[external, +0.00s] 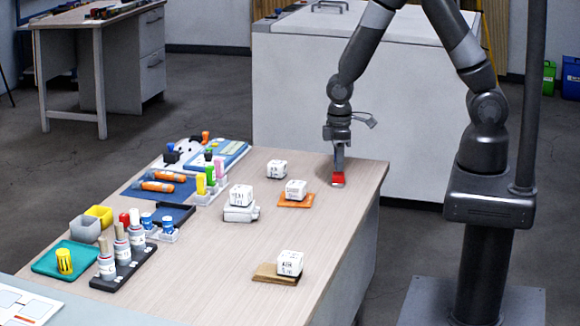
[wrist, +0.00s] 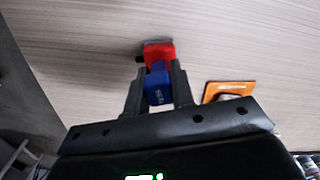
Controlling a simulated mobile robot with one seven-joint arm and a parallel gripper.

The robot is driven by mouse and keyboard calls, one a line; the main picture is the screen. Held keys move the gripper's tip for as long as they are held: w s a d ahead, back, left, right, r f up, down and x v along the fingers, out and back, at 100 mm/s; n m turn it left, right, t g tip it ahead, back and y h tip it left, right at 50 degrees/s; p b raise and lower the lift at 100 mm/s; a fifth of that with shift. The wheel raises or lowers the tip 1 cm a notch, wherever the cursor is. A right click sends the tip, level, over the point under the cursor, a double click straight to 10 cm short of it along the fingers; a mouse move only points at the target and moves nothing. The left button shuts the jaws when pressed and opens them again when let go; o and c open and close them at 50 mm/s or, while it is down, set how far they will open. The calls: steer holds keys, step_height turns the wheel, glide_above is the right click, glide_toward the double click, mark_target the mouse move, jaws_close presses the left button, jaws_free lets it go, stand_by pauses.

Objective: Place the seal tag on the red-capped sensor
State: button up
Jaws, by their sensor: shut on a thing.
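My gripper (external: 338,168) points down at the table's far right corner. In the external view the red piece (external: 338,179) shows under the fingertips, at or very near the tabletop. No clearly red-capped sensor can be identified.
White lettered cubes stand on an orange mat (external: 295,204), a grey block (external: 241,212) and a brown pad (external: 275,275); one cube (external: 276,168) stands farther back. Bottles in a dark rack (external: 130,273), cups and pens crowd the left. Bare wood (external: 340,215) lies in front of my gripper.

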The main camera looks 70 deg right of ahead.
steer(key=shift+f, duration=0.35)
steer(key=shift+f, duration=0.1)
steer(key=o, duration=0.9)
steer(key=shift+o, duration=0.2)
step_height(320, 180, up, 12)
steer(key=shift+r, duration=0.15)
steer(key=s+d+r+m+t, duration=0.2)
steer(key=s+d+r, duration=0.1)
steer(key=s+r, duration=0.5)
steer(key=s+d+r+m+t, duration=0.2)
steer(key=s+d+r+t, duration=0.1)
steer(key=s+r, duration=0.6)
step_height(320, 180, up, 2)
steer(key=shift+d+r+m+t, duration=0.1)
steer(key=shift+d+m+t, duration=0.2)
steer(key=shift+d, duration=0.2)
